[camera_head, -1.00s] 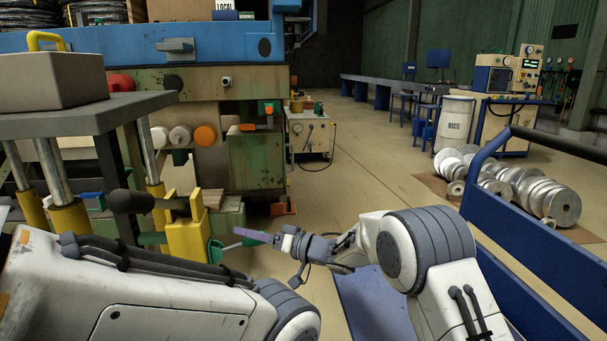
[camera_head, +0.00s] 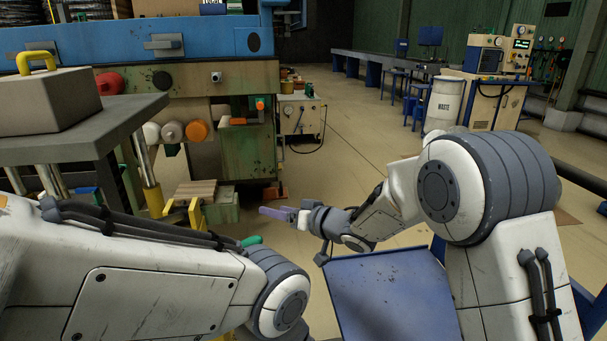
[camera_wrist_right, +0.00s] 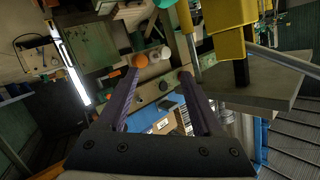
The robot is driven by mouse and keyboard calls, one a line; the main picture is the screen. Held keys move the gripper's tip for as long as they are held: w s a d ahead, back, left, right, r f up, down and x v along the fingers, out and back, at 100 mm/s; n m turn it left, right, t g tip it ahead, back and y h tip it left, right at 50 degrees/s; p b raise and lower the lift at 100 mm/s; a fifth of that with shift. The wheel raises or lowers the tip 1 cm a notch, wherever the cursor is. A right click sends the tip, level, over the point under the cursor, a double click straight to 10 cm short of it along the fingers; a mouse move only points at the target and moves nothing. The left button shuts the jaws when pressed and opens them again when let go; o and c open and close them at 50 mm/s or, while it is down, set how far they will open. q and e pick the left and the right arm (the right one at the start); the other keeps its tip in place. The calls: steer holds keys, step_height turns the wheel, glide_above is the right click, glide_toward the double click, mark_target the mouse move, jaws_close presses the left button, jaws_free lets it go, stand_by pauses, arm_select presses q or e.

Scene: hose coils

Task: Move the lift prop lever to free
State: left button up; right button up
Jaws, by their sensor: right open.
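A lift table (camera_head: 90,125) with a grey top and shiny posts stands at the left in the head view. A yellow bracket (camera_head: 194,212) shows beside it, above my left arm. The black-gripped lever there is hidden behind my left arm. A green handle end (camera_head: 251,241) pokes out past that arm; I cannot tell what it belongs to. My right gripper (camera_head: 276,213) is open and empty, to the right of the bracket and apart from it. In the right wrist view its two purple fingers (camera_wrist_right: 158,88) are spread, with yellow lift parts (camera_wrist_right: 233,48) at the upper right. My left gripper is out of view.
A grey block with a yellow handle (camera_head: 45,100) sits on the lift table. A blue and green machine (camera_head: 180,75) stands behind. A blue panel (camera_head: 385,290) lies in front of my right arm. A waste drum (camera_head: 444,102) stands at the right.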

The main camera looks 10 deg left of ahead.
steer(key=s+d+r+m+h+p, duration=0.1)
steer(key=s+d+r+h+p, duration=0.5)
steer(key=r+p, duration=0.2)
steer(key=shift+s+d+r+h+p, duration=0.3)
steer(key=shift+r+p, duration=0.1)
steer(key=shift+r, duration=0.1)
